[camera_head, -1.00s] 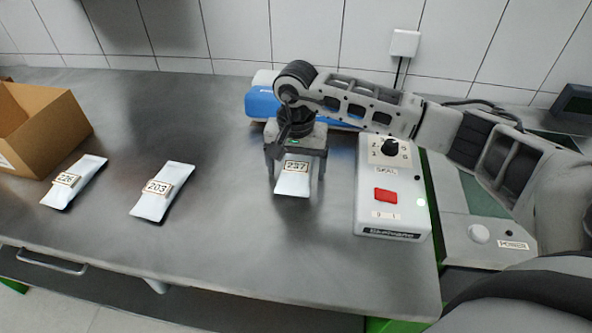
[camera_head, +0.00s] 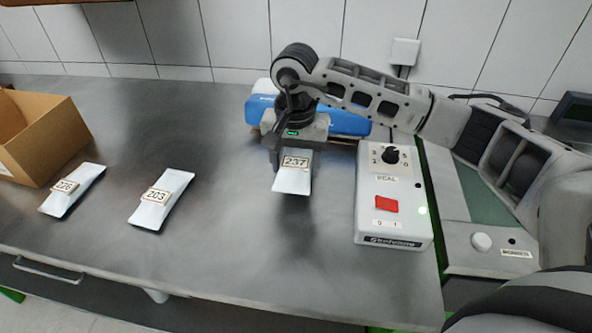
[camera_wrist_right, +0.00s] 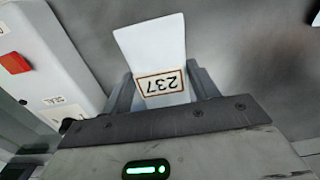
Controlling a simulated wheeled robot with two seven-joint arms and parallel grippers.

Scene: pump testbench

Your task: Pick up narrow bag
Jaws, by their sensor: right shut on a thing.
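A narrow white bag labelled 237 (camera_head: 292,181) is between the fingers of my right gripper (camera_head: 290,160), which is shut on it. The bag appears lifted above the steel table, with a dark shadow below it. In the right wrist view the bag (camera_wrist_right: 150,45) sticks out between the two grey fingers (camera_wrist_right: 163,88), its label upside down. Two more narrow white bags lie flat on the table: 203 (camera_head: 165,208) in the left middle and 226 (camera_head: 77,188) farther left. My left gripper is not in view.
An open cardboard box (camera_head: 45,135) stands at the left edge. A white control box with a red switch (camera_head: 387,204) stands right of the held bag. A blue and white device (camera_head: 345,122) is behind the gripper. The table (camera_head: 215,135) is clear between 203 and the gripper.

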